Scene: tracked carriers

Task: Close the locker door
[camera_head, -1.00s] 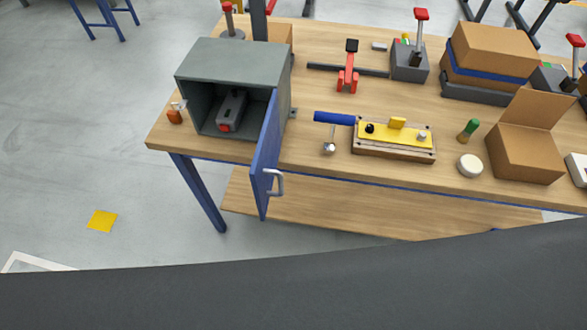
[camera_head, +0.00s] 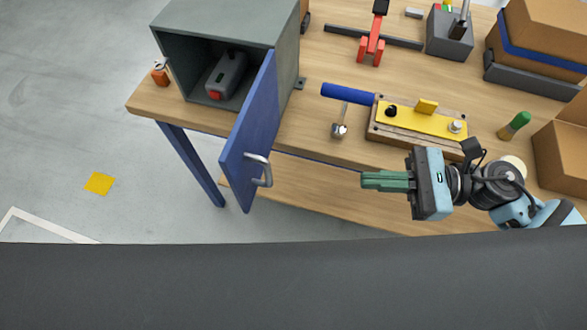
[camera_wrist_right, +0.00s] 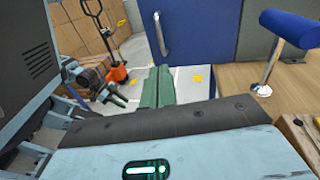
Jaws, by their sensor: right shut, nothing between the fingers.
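The grey locker (camera_head: 215,25) stands at the left end of the workbench, its front open. Its blue door (camera_head: 250,135) is hinged on the right side and swung out past the bench edge. The door's silver handle (camera_head: 262,168) faces right; door (camera_wrist_right: 205,30) and handle (camera_wrist_right: 160,35) also show in the right wrist view. My right gripper (camera_head: 364,180) is shut and empty, pointing left, to the right of the handle and apart from it. My left gripper (camera_wrist_right: 118,100) shows small at the left of the right wrist view; its jaw state is unclear.
A grey tool with a red end (camera_head: 226,75) lies inside the locker. A blue-handled lever (camera_head: 348,94) and a yellow-topped fixture (camera_head: 420,122) stand on the bench behind my right gripper. The space between gripper and door looks clear.

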